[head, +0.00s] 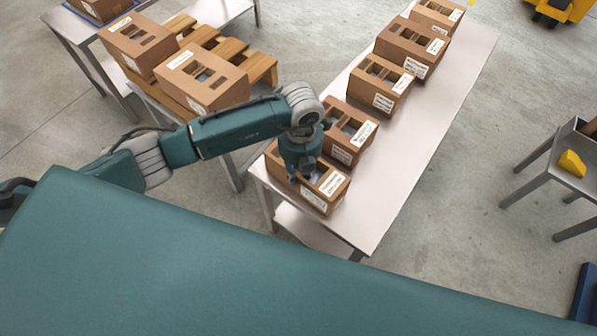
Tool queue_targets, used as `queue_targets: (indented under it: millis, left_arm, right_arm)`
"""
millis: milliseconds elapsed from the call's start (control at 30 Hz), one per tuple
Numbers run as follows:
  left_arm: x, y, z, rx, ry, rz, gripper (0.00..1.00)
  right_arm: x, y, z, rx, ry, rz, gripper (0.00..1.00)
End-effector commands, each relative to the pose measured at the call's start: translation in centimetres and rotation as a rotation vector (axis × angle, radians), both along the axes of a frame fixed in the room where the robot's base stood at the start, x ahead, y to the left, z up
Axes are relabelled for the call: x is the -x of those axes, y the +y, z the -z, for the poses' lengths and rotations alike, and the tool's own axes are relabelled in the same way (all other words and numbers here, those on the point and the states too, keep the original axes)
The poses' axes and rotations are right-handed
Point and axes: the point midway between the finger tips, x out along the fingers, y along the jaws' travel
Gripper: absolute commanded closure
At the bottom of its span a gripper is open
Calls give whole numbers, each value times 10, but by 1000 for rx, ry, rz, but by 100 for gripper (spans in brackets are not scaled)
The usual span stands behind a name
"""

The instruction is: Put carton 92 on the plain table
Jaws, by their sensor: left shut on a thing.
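A row of brown cartons with white labels stands along a long pale, bare-topped table (430,165). The label numbers are too small to read, so I cannot tell by number which is carton 92. My left gripper (298,178) reaches down into the open top of the nearest carton (327,191), at the table's near left end, and is shut on it. The fingertips are partly hidden inside. This carton is at the tabletop, close beside the carton behind it (349,132); I cannot tell whether they touch. My right gripper is not in view.
Another carton (98,8) is on a blue-edged surface behind. A small table at right holds a yellow object (572,163). The long table's right side is clear.

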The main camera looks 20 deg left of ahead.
Motion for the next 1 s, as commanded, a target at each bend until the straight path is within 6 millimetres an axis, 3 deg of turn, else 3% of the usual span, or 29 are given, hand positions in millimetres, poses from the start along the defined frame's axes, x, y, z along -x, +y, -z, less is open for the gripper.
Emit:
queue_targets:
  millis: [400,433,500,800,1000]
  left_arm:
    - [-1,0,8,0,-2,1,100]
    - [0,0,7,-1,-2,1,72]
    - [0,0,6,-1,-1,1,59]
    - [0,0,4,0,-1,1,59]
    - [-2,0,-16,0,-6,2,59]
  right_arm:
    - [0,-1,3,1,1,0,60]
    - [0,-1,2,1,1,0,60]
    - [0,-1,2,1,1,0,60]
    - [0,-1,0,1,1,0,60]
    - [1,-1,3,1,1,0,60]
